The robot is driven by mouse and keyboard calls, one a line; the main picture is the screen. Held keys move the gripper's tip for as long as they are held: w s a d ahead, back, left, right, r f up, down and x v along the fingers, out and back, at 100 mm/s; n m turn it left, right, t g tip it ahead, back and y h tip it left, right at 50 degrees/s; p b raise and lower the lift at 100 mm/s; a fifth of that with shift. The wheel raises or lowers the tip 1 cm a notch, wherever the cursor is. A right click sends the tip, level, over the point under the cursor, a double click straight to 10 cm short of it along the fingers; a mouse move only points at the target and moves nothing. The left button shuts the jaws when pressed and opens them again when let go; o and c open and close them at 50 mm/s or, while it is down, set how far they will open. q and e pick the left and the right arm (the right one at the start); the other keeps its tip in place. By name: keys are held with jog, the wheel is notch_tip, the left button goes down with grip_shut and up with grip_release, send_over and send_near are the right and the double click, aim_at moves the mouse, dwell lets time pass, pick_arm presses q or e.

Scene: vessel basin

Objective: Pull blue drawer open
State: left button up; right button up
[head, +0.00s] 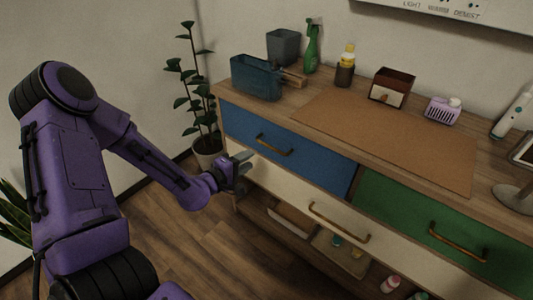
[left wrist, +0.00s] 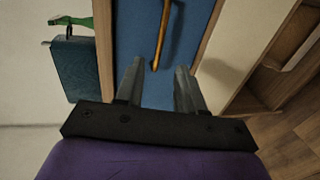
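The blue drawer (head: 285,150) is at the upper left of the cabinet, and its front looks flush with the cabinet. Its brass bar handle (head: 274,146) is near the middle of its front. My left gripper (head: 243,168) is in front of the drawer's lower left part, left of the handle. In the left wrist view the blue front (left wrist: 150,85) lies ahead, and the handle (left wrist: 166,35) stands beyond and between the two fingertips (left wrist: 160,72). The fingers are apart with nothing between them. My right gripper is not in view.
A green drawer (head: 440,225) and a cream drawer (head: 290,195) with brass handles are beside and below. A blue-green bin (head: 256,77), bottles and a wooden box (head: 392,88) stand on top. A potted plant (head: 207,145) stands close behind my left gripper.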

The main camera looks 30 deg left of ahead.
aim_at(269, 147)
pick_arm(q)
jog(key=b+x, duration=0.1)
jog(key=x, duration=0.9)
jog(key=shift+s, duration=0.1)
grip_shut()
